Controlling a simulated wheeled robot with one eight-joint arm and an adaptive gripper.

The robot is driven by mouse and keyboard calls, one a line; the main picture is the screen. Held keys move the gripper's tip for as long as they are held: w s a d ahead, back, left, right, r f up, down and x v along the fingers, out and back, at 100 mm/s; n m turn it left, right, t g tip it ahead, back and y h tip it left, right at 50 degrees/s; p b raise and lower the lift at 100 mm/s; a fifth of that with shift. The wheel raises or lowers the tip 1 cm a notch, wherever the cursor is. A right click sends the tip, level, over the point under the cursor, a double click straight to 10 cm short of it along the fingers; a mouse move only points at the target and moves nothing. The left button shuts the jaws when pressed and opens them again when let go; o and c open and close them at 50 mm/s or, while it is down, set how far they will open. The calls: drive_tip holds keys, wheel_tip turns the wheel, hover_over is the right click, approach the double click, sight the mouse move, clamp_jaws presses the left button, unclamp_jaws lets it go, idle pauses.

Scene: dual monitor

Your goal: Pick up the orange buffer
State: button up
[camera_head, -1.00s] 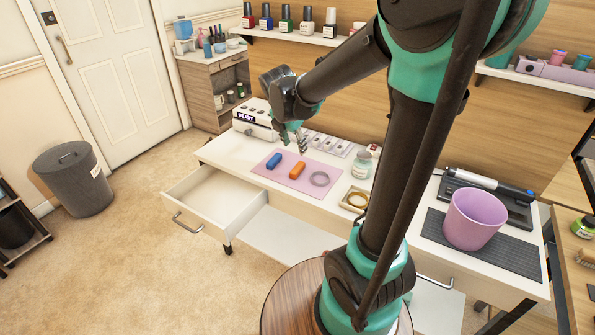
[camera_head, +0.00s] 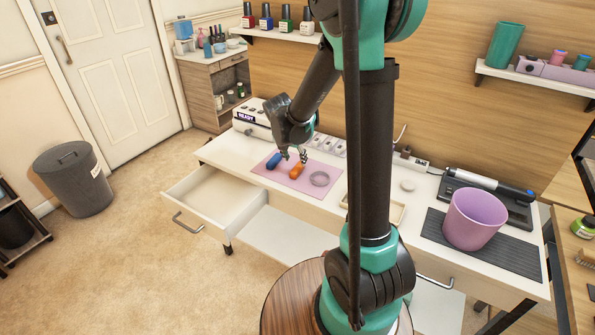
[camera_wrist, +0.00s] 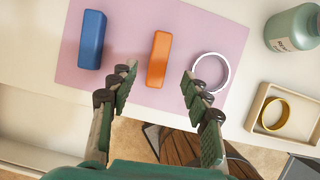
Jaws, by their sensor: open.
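The orange buffer (camera_head: 297,171) is a small block lying on a pink mat (camera_head: 327,184) on the white desk. My gripper (camera_head: 294,156) is above the mat, close over the buffer. In the wrist view my gripper (camera_wrist: 158,84) is open and empty, with one finger on each side of the buffer's line and the buffer just beyond the fingertips. No finger visibly touches it.
A green bottle (camera_wrist: 292,30) and a tray (camera_wrist: 259,108) with a gold ring (camera_wrist: 277,115) lie right of the mat. The desk drawer (camera_head: 213,193) is open at the front left. A purple cup (camera_head: 474,219) stands at the right.

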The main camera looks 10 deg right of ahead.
sight(297, 167)
drive_tip(key=shift+x, duration=3.15)
drive_tip(key=shift+a, duration=0.15)
drive_tip(key=c, duration=0.9)
